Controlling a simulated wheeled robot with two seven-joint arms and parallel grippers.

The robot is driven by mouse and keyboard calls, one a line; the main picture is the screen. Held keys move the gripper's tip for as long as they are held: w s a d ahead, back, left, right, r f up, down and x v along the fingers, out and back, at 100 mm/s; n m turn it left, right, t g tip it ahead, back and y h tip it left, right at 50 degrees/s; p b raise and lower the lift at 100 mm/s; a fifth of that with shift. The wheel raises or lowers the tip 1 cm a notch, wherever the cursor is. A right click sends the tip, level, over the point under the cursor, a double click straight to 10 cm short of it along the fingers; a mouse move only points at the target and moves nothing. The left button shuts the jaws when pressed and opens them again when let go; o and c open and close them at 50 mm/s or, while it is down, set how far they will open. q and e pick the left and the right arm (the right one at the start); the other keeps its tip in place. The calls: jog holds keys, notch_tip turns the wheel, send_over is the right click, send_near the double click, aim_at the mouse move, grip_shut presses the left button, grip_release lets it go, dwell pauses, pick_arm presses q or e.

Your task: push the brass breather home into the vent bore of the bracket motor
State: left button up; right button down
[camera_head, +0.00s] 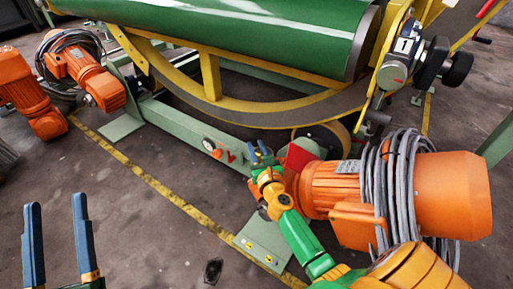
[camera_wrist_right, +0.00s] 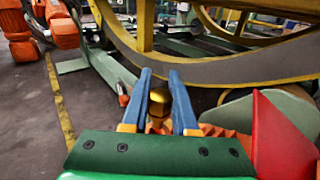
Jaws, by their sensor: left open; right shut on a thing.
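My right gripper (camera_head: 262,154) is shut on the brass breather (camera_wrist_right: 159,102), which shows as a gold rounded piece between the blue fingers in the right wrist view. In the head view I cannot make the breather out. A large orange finned motor (camera_head: 325,190), likely the bracket motor, lies just right of the right gripper; its orange fins (camera_wrist_right: 222,131) show behind the fingers in the wrist view. The vent bore is not visible, and I cannot tell whether the breather touches the motor. My left gripper (camera_head: 58,238) is open and empty at the lower left, far from the motor.
A red plate (camera_head: 299,158) stands close beside the right gripper. Grey cable coils (camera_head: 385,190) wrap the motor. The yellow ring frame (camera_head: 255,112) and green drum (camera_head: 240,35) rise behind. More orange motors (camera_head: 75,65) stand upper left. The floor between the grippers is mostly clear.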

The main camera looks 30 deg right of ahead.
aim_at(260, 161)
jog(key=shift+f, duration=0.15)
dwell(0.5)
jog(key=shift+f+b, duration=0.35)
jog(key=shift+b, duration=0.1)
jog(key=shift+f+b, duration=0.65)
jog(key=shift+f, duration=0.05)
jog(key=c, duration=0.6)
grip_release()
jog(key=p+v, duration=0.1)
jog(key=v, duration=0.5)
jog(key=shift+s, duration=0.1)
jog(key=shift+s+a+r, duration=0.15)
jog(key=shift+s+a, duration=0.05)
jog(key=shift+s, duration=0.25)
